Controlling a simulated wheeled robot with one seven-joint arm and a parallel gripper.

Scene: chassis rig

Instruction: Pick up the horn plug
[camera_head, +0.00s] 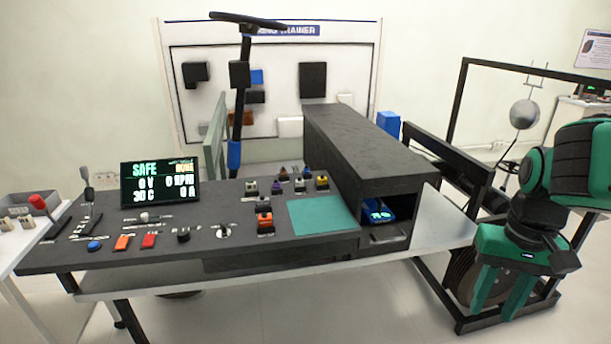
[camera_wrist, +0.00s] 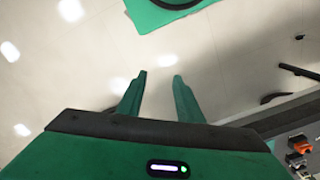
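Several small coloured plugs stand in black sockets in the middle of the dark bench top: yellow (camera_head: 322,180), purple (camera_head: 276,186), orange (camera_head: 264,218) and others. They are too small for me to tell which one is the horn plug. My gripper (camera_head: 499,306) hangs at the right, beyond the bench's right end and well apart from the plugs. Its two green fingers point down, apart, with nothing between them. In the wrist view my gripper (camera_wrist: 158,82) is open over bare floor. An orange plug (camera_wrist: 301,147) shows at that view's right edge.
A black box housing (camera_head: 365,150) with an open front rises right of the plugs, between them and my gripper. A green mat (camera_head: 315,217) lies beside it. A lit display (camera_head: 160,183) stands at left. A steering column (camera_head: 238,110) rises behind. A black frame stands at right.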

